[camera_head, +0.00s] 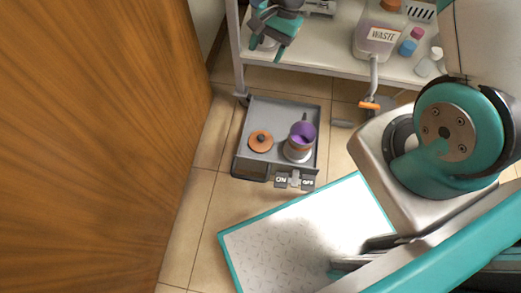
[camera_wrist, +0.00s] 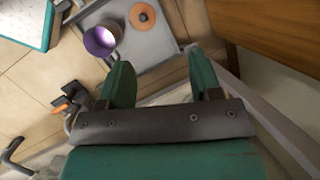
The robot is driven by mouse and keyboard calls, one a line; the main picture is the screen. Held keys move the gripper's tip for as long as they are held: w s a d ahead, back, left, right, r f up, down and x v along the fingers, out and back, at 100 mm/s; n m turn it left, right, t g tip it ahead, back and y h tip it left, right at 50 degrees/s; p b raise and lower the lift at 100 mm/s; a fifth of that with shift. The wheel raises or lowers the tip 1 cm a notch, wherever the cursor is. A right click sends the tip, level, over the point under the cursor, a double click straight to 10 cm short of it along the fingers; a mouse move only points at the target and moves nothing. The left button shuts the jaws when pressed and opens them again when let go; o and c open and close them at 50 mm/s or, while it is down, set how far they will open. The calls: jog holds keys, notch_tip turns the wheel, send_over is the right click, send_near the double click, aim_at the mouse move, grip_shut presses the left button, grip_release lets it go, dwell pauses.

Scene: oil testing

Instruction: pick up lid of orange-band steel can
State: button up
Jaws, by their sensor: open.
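The lid is a round orange-brown disc with a dark knob (camera_head: 260,141), lying flat on the left of a grey tray-like unit (camera_head: 274,108). It also shows at the top of the wrist view (camera_wrist: 142,16). To its right stands a can with a purple interior (camera_head: 301,134), its open mouth showing in the wrist view (camera_wrist: 101,41). My gripper (camera_head: 267,48) is at the shelf side of the tray, apart from the lid. Its two teal fingers are spread and empty in the wrist view (camera_wrist: 160,62).
A wooden door or panel (camera_head: 100,130) stands left of the tray. A shelf (camera_head: 330,68) behind holds a WASTE bottle (camera_head: 383,35) with an orange-handled spout (camera_head: 370,105) and small bottles. ON and OFF pads (camera_head: 294,181) sit at the tray's front. A white mat (camera_head: 290,235) lies nearer.

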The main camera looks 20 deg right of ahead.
jog(key=d+f+m+b, duration=0.25)
jog(key=f+b, duration=0.25)
jog(key=f, duration=0.8)
jog(key=d+f+m+b, duration=0.2)
jog(key=f+m+b, duration=0.25)
jog(key=f, duration=0.95)
jog(key=b, duration=0.8)
send_over(261, 137)
jog(key=d, duration=0.3)
jog(key=shift+n, duration=0.4)
jog(key=f, duration=1)
jog(key=shift+w+a+f, duration=0.15)
jog(key=shift+w, duration=0.15)
jog(key=b+x, duration=0.4)
jog(key=x, duration=0.2)
jog(key=shift+s+a+b, duration=0.1)
jog(key=shift+a+b, duration=0.2)
jog(key=shift+b, duration=0.1)
jog(key=c, duration=1)
